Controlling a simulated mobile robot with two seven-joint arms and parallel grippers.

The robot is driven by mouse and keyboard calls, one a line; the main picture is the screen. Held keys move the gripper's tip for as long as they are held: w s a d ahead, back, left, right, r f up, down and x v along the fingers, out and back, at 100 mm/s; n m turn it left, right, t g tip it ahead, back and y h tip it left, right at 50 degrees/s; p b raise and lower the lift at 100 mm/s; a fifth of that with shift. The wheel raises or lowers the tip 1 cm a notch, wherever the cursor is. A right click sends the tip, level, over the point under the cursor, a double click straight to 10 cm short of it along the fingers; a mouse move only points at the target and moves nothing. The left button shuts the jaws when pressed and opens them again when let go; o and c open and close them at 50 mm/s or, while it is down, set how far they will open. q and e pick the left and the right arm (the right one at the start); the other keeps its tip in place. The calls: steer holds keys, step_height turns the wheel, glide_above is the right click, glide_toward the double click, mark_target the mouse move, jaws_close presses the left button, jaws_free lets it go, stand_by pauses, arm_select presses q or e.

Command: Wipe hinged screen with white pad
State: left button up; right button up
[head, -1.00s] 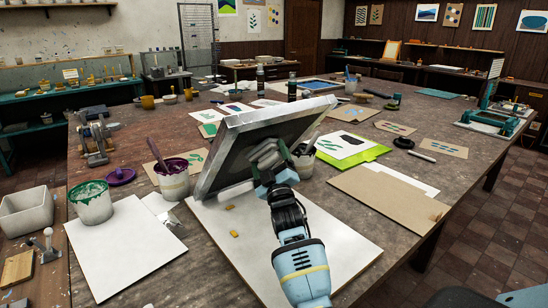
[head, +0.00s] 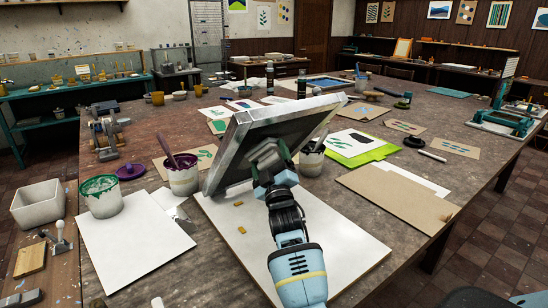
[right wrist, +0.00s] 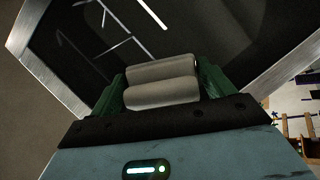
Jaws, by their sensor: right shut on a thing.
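The hinged screen (head: 237,156) is a metal-framed panel with a dark mesh, tilted up over a white board (head: 330,245) on the table. My right gripper (head: 271,172) is in front of the underside of the screen. It is shut on the white pad (head: 265,152), a folded pale roll. In the right wrist view the pad (right wrist: 162,82) sits between the green fingers, close to the dark mesh (right wrist: 215,35); I cannot tell whether it touches. The metal frame (right wrist: 40,28) shows at the left there. My left gripper is not in view.
A purple paint pot (head: 183,178) and a green paint pot (head: 101,198) stand left of the screen. A white pot (head: 311,160) stands close right of my right gripper. Brown boards (head: 397,197) lie at the right. Two small tan bits lie on the white board.

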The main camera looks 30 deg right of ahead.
steer(key=shift+a+r, duration=0.1)
steer(key=shift+a, duration=0.25)
steer(key=shift+s+d+f, duration=0.1)
steer(key=shift+s+f, duration=0.55)
steer(key=shift+s, duration=0.1)
steer(key=shift+s+d+f, duration=0.1)
steer(key=shift+s+f, duration=0.9)
steer(key=shift+s, duration=0.2)
